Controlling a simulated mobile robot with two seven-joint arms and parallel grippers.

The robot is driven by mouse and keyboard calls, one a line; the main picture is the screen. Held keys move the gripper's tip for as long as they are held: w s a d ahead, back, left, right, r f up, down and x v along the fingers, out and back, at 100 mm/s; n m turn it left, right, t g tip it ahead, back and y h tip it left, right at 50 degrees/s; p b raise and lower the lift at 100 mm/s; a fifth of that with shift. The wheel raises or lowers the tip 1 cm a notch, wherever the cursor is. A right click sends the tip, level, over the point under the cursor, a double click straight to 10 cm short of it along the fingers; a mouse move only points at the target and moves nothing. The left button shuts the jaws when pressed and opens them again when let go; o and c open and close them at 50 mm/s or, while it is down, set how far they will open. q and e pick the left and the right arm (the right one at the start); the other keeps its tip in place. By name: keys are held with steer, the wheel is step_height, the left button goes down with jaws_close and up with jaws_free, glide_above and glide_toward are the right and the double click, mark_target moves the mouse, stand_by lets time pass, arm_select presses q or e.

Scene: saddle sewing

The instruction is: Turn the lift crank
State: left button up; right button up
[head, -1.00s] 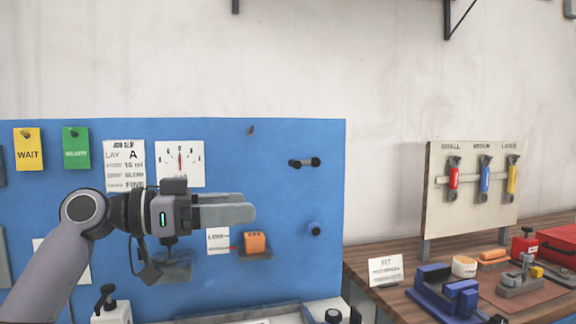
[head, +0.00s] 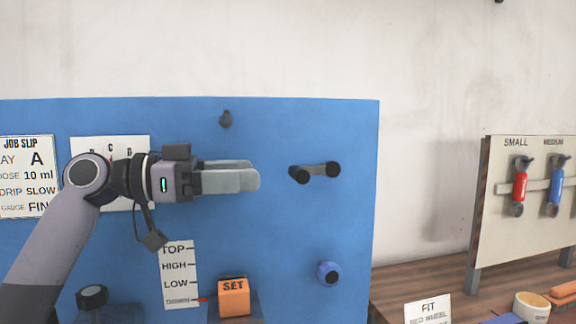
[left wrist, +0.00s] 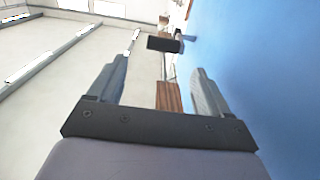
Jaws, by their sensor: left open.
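The lift crank (head: 317,171), a short grey arm with a black knob at each end, sits on the right part of the blue board (head: 290,225). Its arm lies nearly level. My left gripper (head: 256,178) is in front of the board, left of the crank, pointing right at about its height. In the left wrist view the jaws (left wrist: 160,78) are apart with nothing between them; a black crank knob (left wrist: 163,44) shows beyond the tips. A white scale (head: 178,275) reads TOP, HIGH, LOW and a bottom mark, where a red pointer sits. My right gripper is not seen.
An orange SET block (head: 233,297) is beside the scale. To the right are a wooden bench (head: 420,283) and a tool panel (head: 530,225). Board around the crank is clear.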

mark_target(293, 171)
arm_select(q)
steer(key=p+x, duration=0.2)
steer(key=x, duration=0.4)
steer(key=shift+w+r, duration=0.15)
steer(key=shift+w, duration=0.05)
steer(key=shift+w+d, duration=0.2)
steer(key=shift+d, duration=0.35)
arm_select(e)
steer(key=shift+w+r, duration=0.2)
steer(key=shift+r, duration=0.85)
arm_select(q)
steer(key=shift+c, duration=0.4)
